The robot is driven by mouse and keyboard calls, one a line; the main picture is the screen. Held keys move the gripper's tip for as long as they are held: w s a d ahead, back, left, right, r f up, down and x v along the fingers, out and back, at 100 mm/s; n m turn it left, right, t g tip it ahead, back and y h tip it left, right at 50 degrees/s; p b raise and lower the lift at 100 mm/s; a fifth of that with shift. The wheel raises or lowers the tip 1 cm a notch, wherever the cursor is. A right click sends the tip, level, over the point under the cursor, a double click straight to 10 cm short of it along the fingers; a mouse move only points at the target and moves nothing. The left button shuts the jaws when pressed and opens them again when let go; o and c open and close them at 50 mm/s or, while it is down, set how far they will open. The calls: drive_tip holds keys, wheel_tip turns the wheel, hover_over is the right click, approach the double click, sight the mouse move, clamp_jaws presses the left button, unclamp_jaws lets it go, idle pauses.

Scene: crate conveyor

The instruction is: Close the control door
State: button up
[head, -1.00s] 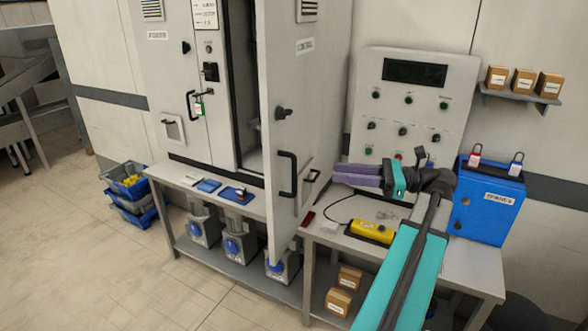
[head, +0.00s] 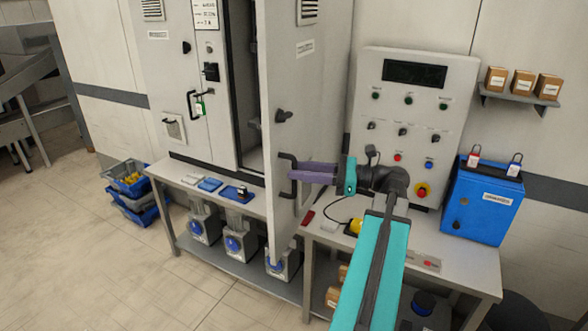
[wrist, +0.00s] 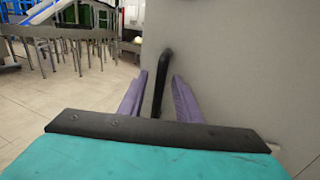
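The grey control door (head: 308,85) stands swung open from the cabinet, with the dark interior showing behind it. Its black bar handle (head: 283,181) is on the lower part of the door face, and a dark knob sits above it. My gripper (head: 291,171) is at the handle, its purple fingers pointing left. In the wrist view the black handle (wrist: 163,79) stands between the two purple fingers of my gripper (wrist: 160,77), which are apart on either side of it. The door panel (wrist: 235,65) fills the right of that view.
A bench (head: 465,271) under my arm carries a yellow device (head: 355,227) and a blue case (head: 484,208). A control panel (head: 400,110) stands behind. Blue crates (head: 128,187) sit on the floor at left. Floor in front of the cabinet is clear.

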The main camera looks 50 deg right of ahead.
drive_tip(key=shift+x, duration=1)
clamp_jaws()
drive_tip(key=shift+a, duration=0.2)
drive_tip(key=shift+d, duration=0.15)
